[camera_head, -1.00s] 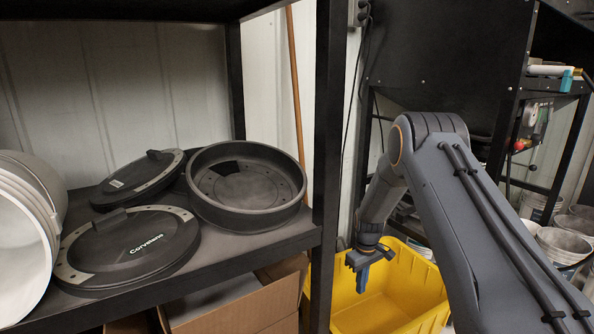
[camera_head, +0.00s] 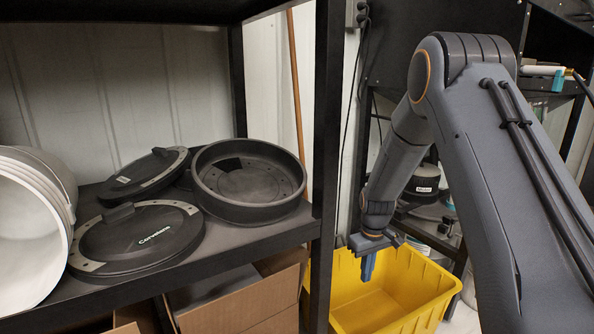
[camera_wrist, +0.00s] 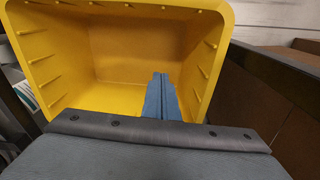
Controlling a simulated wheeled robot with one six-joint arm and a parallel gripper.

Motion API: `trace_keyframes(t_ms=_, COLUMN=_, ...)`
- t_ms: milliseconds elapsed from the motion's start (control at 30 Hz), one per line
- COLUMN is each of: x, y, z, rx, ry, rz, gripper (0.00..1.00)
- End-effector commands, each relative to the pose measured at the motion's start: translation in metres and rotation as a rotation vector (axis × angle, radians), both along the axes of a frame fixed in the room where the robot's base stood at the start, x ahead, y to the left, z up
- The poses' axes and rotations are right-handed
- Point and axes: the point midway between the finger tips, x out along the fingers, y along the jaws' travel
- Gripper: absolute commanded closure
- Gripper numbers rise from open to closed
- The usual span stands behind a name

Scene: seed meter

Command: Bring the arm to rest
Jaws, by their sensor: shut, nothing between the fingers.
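My gripper (camera_head: 367,266) hangs pointing down over the yellow bin (camera_head: 405,312), just right of the shelf's front post. Its blue fingers are together with nothing between them. In the wrist view the shut fingers (camera_wrist: 161,95) show in front of the inside of the yellow bin (camera_wrist: 110,85), which looks empty where it can be seen. My arm stands bent, its elbow high at the right of the head view, and hides part of what is behind it.
A black shelf (camera_head: 270,238) at left holds a round black pan (camera_head: 250,205), two black lids (camera_head: 140,240) and white buckets (camera_head: 30,235). Its upright post (camera_head: 325,150) stands close to my gripper. Cardboard boxes (camera_head: 245,308) sit below. A dark rack stands behind my arm.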

Motion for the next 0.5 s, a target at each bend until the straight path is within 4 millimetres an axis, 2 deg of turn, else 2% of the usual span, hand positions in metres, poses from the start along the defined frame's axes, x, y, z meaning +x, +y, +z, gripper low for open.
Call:
trace_keyframes(t_ms=33, x=-0.011, y=0.001, z=0.018, rx=0.001, ry=-0.013, rz=-0.019, gripper=1.0)
trace_keyframes(t_ms=200, x=-0.059, y=0.005, z=0.065, rx=0.009, ry=-0.049, rz=-0.106, gripper=1.0)
trace_keyframes(t_ms=400, x=-0.124, y=0.009, z=0.109, rx=0.023, ry=-0.093, rz=-0.207, gripper=1.0)
trace_keyframes(t_ms=500, x=-0.157, y=0.01, z=0.124, rx=0.031, ry=-0.112, rz=-0.254, gripper=1.0)
